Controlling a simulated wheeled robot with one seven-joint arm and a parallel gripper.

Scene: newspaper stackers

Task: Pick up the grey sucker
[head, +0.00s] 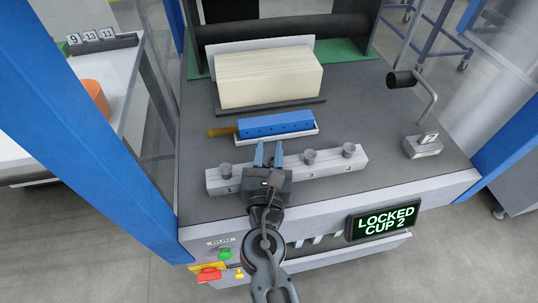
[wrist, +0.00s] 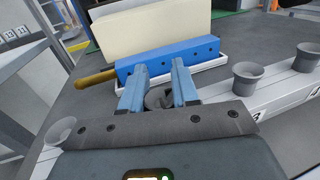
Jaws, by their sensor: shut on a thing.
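A pale rail (head: 325,167) lies across the front of the grey machine bed. Grey cup-shaped suckers stand on it: one at the left (head: 226,170), one right of the middle (head: 310,156) and one at the right end (head: 348,150). My gripper (head: 268,152) reaches over the rail between the left and middle-right ones. In the wrist view its blue fingers (wrist: 159,82) are shut on a dark grey sucker (wrist: 158,98), partly hidden by the gripper body. I cannot tell whether this sucker still touches the rail.
A blue bar (head: 275,125) with a brown handle (head: 222,132) lies in a white tray just behind the rail. A cream paper stack (head: 268,78) stands further back. A crank (head: 425,95) is at the right. A lit sign (head: 386,219) reads "LOCKED CUP 2".

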